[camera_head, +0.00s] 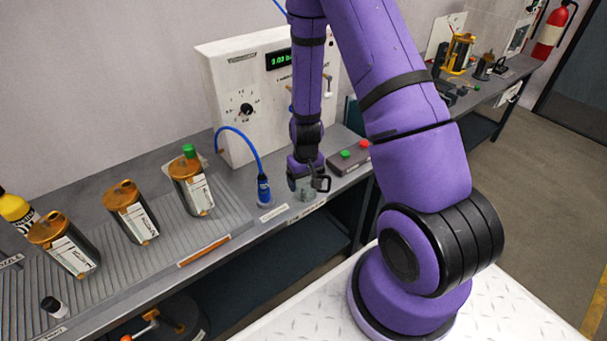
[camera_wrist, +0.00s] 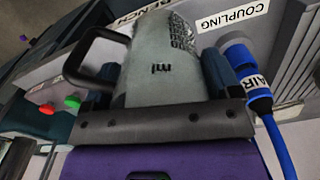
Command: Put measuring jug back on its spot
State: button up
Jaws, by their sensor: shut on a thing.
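The measuring jug (camera_wrist: 158,62) is a grey, clear-looking vessel with "ml" markings and a black handle on its left in the wrist view. My gripper (camera_wrist: 160,88) is shut on it, with one dark finger on each side of its body. In the head view the jug (camera_head: 304,193) is small, below my gripper (camera_head: 305,180), at the bench's front edge, right of the blue air hose. Whether its base touches the bench cannot be told. A pale label (camera_head: 307,211) lies on the bench edge by the jug; its text is unreadable there.
The blue AIR hose coupling (camera_head: 264,190) stands close to the left of the jug, behind a COUPLING label (camera_head: 273,213). A button box (camera_head: 349,157) is close on the right. A white gauge panel (camera_head: 250,95) stands behind. Several orange-capped canisters (camera_head: 131,212) stand on the ribbed mat at left.

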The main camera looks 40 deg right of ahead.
jog(key=shift+w+d+f, duration=0.5)
jog(key=shift+w+f, duration=0.2)
jog(key=shift+w, duration=0.4)
jog(key=shift+w+d+f, duration=0.55)
jog(key=shift+w+f, duration=0.15)
jog(key=shift+w, duration=0.4)
jog(key=shift+w+d+f, duration=0.5)
jog(key=shift+w+f, duration=0.2)
jog(key=shift+w, duration=0.4)
jog(key=shift+f, duration=0.1)
jog(key=o, duration=0.8)
